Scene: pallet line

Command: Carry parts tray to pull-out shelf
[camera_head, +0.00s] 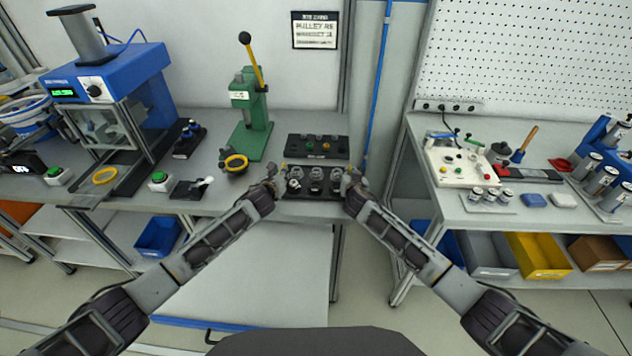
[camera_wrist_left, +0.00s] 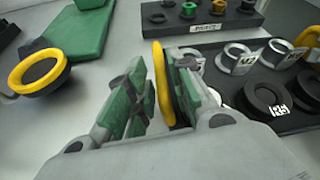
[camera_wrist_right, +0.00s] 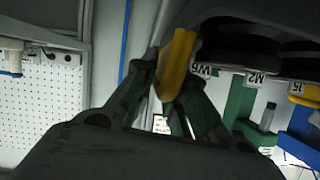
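The parts tray (camera_head: 312,196) is black, with ring-shaped parts in it and yellow handles at its ends. It is at the front edge of the left bench; I cannot tell whether it touches the bench. Labelled parts show beside both grippers in the wrist views.
A black rack (camera_head: 330,147) with small parts stands just behind the tray. A green lever press (camera_head: 251,115) and a yellow-ringed part (camera_head: 235,163) are to its left. The right bench (camera_head: 465,215) stands beyond a gap. A blue bin (camera_head: 158,236) is low at left.

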